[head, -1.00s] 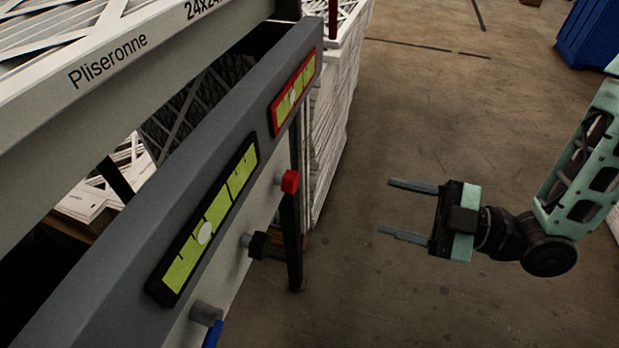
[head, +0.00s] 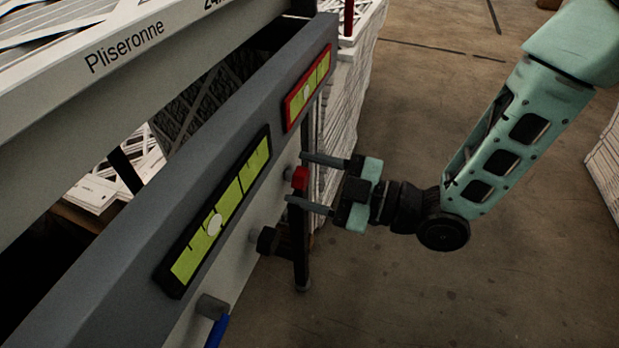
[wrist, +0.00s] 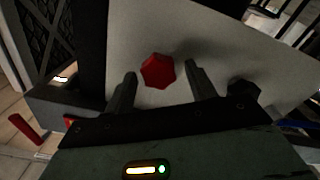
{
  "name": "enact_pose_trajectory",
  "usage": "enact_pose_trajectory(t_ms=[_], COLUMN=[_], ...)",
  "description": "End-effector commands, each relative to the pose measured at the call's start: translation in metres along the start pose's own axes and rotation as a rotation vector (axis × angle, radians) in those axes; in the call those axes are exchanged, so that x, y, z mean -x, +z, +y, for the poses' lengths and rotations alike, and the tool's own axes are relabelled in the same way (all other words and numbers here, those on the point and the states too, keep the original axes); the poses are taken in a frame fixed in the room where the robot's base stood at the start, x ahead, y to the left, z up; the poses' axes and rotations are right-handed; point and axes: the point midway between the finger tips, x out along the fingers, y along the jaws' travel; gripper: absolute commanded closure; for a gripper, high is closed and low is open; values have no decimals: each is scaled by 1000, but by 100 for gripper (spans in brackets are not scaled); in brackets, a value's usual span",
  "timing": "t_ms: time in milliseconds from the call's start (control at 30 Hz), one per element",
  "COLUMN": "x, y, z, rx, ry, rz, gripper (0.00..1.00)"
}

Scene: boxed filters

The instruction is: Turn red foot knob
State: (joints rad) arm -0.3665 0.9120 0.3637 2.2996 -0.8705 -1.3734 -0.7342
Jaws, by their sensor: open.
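The red foot knob (head: 300,178) sticks out from the pale panel below the grey beam, under the red-framed level. My gripper (head: 303,180) is open in front of the panel, with one finger above and one below the knob in the head view. In the wrist view the red, faceted knob (wrist: 158,71) lies between and just beyond the tips of my open gripper (wrist: 161,75). A gap shows on both sides of the knob there, and I cannot see contact.
A black knob (head: 267,240) and a blue-handled knob (head: 217,330) sit nearer on the same panel. The red-framed level (head: 307,87) and a black-framed level (head: 218,215) are on the grey beam (head: 120,235). White stacked boxes (head: 345,110) stand behind. The floor at right is open.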

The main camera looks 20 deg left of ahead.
Motion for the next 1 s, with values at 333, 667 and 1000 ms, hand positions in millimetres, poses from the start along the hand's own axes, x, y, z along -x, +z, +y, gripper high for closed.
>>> enact_pose_trajectory(t_ms=[333,667,1000], x=[-1,-1,0], y=[0,0,-1], z=[0,0,2], rx=[-1,-9,-157], ry=[0,0,0], rz=[0,0,0], gripper=[64,89,89])
